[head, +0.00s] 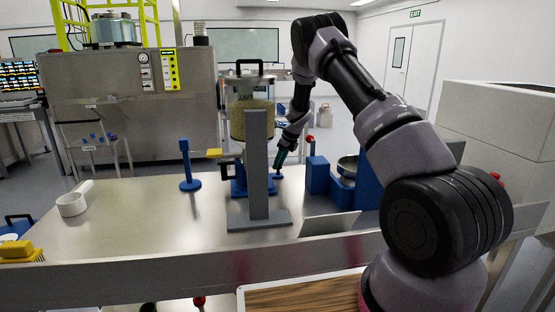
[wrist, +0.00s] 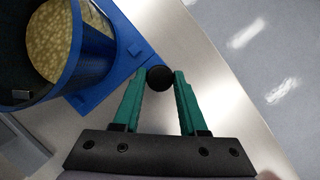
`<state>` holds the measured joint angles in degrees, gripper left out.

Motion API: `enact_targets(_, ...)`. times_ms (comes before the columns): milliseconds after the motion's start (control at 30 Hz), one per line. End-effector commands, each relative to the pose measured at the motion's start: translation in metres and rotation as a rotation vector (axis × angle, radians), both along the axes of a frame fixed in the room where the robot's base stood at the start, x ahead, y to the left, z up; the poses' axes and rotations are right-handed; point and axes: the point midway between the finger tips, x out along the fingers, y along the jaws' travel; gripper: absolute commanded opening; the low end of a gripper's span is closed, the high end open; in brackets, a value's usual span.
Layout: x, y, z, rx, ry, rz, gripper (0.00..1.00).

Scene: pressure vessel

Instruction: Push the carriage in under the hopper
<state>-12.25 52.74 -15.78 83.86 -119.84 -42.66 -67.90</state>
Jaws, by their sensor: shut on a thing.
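The hopper (head: 250,118) is a clear cylinder of pale pellets with a dark top handle, standing behind a grey upright post in the head view. Blue parts (head: 238,183) show low under it, partly hidden by the post; I cannot tell where the carriage ends there. My gripper (head: 281,160) is just right of the hopper, low over the table. In the wrist view my gripper (wrist: 160,82) has its green fingers shut on a round black knob (wrist: 160,78). The knob is beside the corner of a blue base (wrist: 118,66), near a blue-walled vessel of pellets (wrist: 62,40).
The grey post (head: 257,165) stands in front of the hopper. A blue stand (head: 189,168) is to the left, and a white scoop (head: 72,205) lies farther left. Blue blocks with a metal pan (head: 347,166) stand right of my gripper. The table's left-middle is clear.

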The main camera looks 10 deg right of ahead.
Motion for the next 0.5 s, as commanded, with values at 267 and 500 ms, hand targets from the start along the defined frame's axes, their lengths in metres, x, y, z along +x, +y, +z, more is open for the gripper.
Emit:
enact_targets(267,-0.064,0.001,0.001,0.003,0.003,-0.001,0.00)
enact_targets(500,-0.099,0.000,0.001,0.001,0.001,-0.001,0.00)
